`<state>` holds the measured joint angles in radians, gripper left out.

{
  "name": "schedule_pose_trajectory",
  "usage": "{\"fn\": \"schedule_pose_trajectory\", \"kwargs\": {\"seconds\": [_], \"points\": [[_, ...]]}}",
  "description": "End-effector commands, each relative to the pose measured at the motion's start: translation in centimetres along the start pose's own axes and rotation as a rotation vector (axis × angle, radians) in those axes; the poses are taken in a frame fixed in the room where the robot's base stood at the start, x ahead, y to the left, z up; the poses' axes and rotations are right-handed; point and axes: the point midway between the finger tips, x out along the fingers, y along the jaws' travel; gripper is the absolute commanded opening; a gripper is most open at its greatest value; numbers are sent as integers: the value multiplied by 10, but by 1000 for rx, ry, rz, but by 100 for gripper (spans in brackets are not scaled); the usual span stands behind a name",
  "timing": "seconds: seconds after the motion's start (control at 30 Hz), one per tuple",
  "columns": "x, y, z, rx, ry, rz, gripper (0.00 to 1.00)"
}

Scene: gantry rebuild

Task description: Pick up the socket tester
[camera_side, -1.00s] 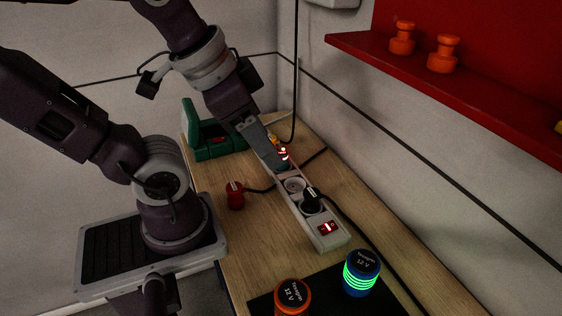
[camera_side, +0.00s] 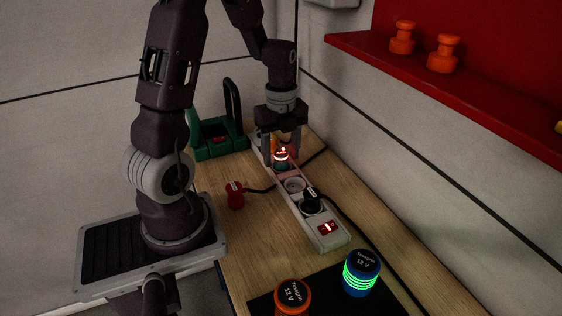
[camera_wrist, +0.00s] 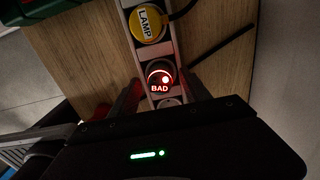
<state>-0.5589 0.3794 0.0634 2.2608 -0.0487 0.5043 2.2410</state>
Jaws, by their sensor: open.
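The socket tester (camera_side: 281,160) sits in the power strip (camera_side: 322,238), near its far end. It is a small dark round plug with a red-lit top. In the wrist view the tester (camera_wrist: 159,78) shows the lit word BAD and stands in the strip's row of sockets. My gripper (camera_side: 283,151) is open and points down, with its fingers on either side of the tester. In the wrist view the fingers reach past both sides of the strip. I cannot tell whether either finger touches the tester.
A yellow LAMP plug (camera_wrist: 148,24) is close beside the tester. A black plug (camera_side: 311,203) with a cable is nearer in the strip. A red plug (camera_side: 235,196), a green case (camera_side: 216,146), and orange (camera_side: 293,297) and blue (camera_side: 361,274) 12 V cylinders stand around it. A red shelf (camera_side: 490,105) overhangs at right.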

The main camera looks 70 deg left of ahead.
Motion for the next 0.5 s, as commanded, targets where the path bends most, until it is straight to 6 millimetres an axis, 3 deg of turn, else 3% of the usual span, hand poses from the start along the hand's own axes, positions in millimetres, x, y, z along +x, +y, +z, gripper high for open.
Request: {"fn": "schedule_pose_trajectory", "kwargs": {"seconds": [0.27,0.5], "points": [[8,0,0,-2,-1,-2,55],[8,0,0,-1,-1,-2,10]]}}
